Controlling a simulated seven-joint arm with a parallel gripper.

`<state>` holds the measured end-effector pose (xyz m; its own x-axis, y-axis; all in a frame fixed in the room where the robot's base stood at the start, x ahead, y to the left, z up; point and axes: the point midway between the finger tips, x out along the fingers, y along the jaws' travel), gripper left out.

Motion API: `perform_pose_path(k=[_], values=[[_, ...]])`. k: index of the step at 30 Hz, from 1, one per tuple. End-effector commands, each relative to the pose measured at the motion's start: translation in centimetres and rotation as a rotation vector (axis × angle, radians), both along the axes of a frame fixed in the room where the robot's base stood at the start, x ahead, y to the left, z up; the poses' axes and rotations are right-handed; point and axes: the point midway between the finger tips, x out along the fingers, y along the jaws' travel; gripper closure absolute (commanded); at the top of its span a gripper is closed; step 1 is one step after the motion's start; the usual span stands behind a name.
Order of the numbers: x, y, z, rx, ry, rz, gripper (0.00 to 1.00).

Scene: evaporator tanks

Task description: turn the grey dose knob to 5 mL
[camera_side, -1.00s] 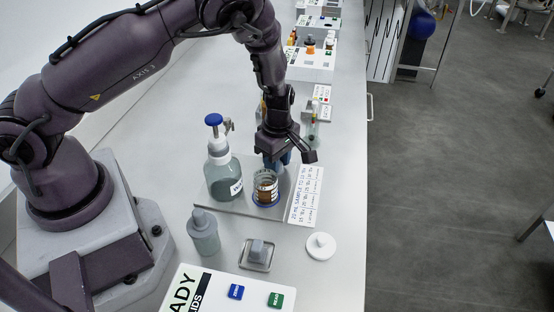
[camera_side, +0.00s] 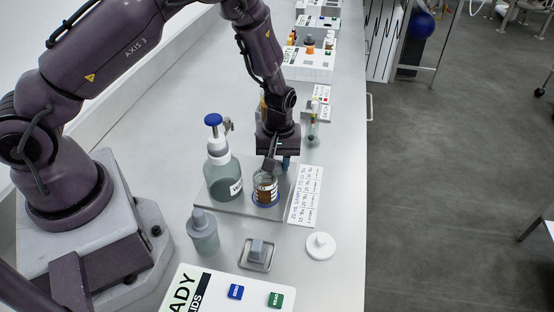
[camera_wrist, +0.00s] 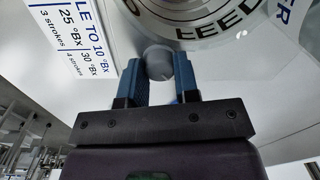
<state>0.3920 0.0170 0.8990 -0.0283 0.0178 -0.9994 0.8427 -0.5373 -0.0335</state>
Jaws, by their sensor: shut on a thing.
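My gripper (camera_wrist: 160,72) has its blue fingers on either side of a small grey knob (camera_wrist: 159,60) in the wrist view and is shut on it. The knob sits beside a round jar lettered FEED. No dose scale or pointer reading can be made out. In the side view my gripper (camera_side: 282,162) is low over the grey plate (camera_side: 243,211), just behind the jar of brown liquid (camera_side: 265,189). The knob is hidden there. The blue-topped pump bottle (camera_side: 222,172) stands on the plate to the jar's left.
A printed card (camera_side: 306,196) lies right of the plate; it also shows in the wrist view (camera_wrist: 78,38). In front are a grey bottle (camera_side: 202,232), a small grey block in a dish (camera_side: 257,253), a white lid (camera_side: 320,246) and a panel with blue and green buttons (camera_side: 236,292).

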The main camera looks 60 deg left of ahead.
Motion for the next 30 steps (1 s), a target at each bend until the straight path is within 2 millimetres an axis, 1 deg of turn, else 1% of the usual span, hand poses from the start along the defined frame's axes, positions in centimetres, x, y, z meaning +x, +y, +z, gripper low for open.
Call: perform_pose_path(k=[6,15,21,30], values=[[0.08,0.02,0.05,0.0,-0.002,-0.201,0.95],[0.11,-0.04,0.06,0.001,-0.004,-0.425,0.95],[0.09,-0.02,0.06,0.001,-0.003,-0.516,0.95],[0.08,-0.06,0.04,0.0,-0.003,-0.57,0.95]])
